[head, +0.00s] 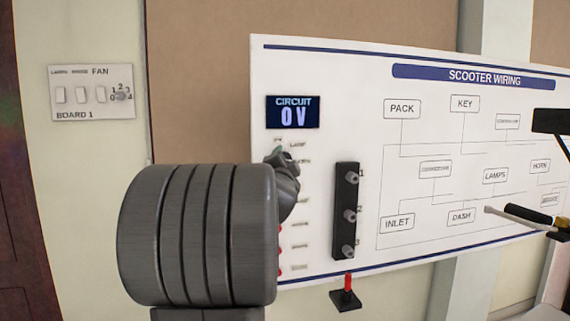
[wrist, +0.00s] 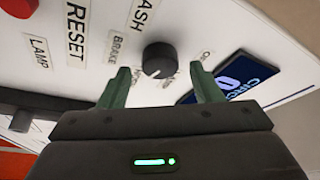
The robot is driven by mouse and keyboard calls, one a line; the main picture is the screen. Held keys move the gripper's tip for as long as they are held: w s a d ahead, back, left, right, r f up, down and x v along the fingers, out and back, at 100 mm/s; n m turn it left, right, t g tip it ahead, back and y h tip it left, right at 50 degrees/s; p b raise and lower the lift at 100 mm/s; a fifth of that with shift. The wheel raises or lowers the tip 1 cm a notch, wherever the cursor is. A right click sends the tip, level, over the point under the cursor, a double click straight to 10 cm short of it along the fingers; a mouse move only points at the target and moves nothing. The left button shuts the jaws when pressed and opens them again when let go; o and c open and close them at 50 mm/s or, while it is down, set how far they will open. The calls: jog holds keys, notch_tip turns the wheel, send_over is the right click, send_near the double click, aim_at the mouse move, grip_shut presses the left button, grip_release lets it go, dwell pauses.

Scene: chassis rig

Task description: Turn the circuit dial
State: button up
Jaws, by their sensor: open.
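The circuit dial (wrist: 159,60) is a round black knob on the white wiring panel, with small lettering around it. My gripper (wrist: 163,86) is open, its two green fingers standing apart on either side of the dial in the wrist view. The fingertips reach near the panel; I cannot tell whether they touch the knob. In the head view my arm hides the dial, and my gripper (head: 282,158) shows only partly at the panel's left side. The circuit display (head: 293,112) above it reads 0 V; it also shows in the wrist view (wrist: 232,82).
A black strip with three numbered knobs (head: 346,211) is right of my gripper. A red-topped switch (head: 346,292) sits below it. A red button (wrist: 18,6) is near the RESET label. Board 1 (head: 92,93), with switches and a fan dial, hangs far left.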

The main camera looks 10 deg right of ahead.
jog(key=b+v, duration=0.1)
jog(key=v, duration=1.1)
jog(key=shift+s, duration=0.35)
jog(key=p+x, duration=0.1)
jog(key=x, duration=1.2)
jog(key=shift+w, duration=0.45)
jog(key=shift+s, duration=0.1)
jog(key=shift+s+d+f+n+t+y+b, duration=0.2)
jog(key=shift+n+t+y+b, duration=0.7)
jog(key=shift+n, duration=1.85)
jog(key=shift+s+f+n+t+y+b, duration=0.15)
jog(key=shift+s+n+y+b, duration=0.3)
jog(key=shift+n+y, duration=1.65)
jog(key=shift+s+d+f+n+t+y+b, duration=0.15)
jog(key=shift+n+t+y+b, duration=0.55)
jog(key=shift+n, duration=2.65)
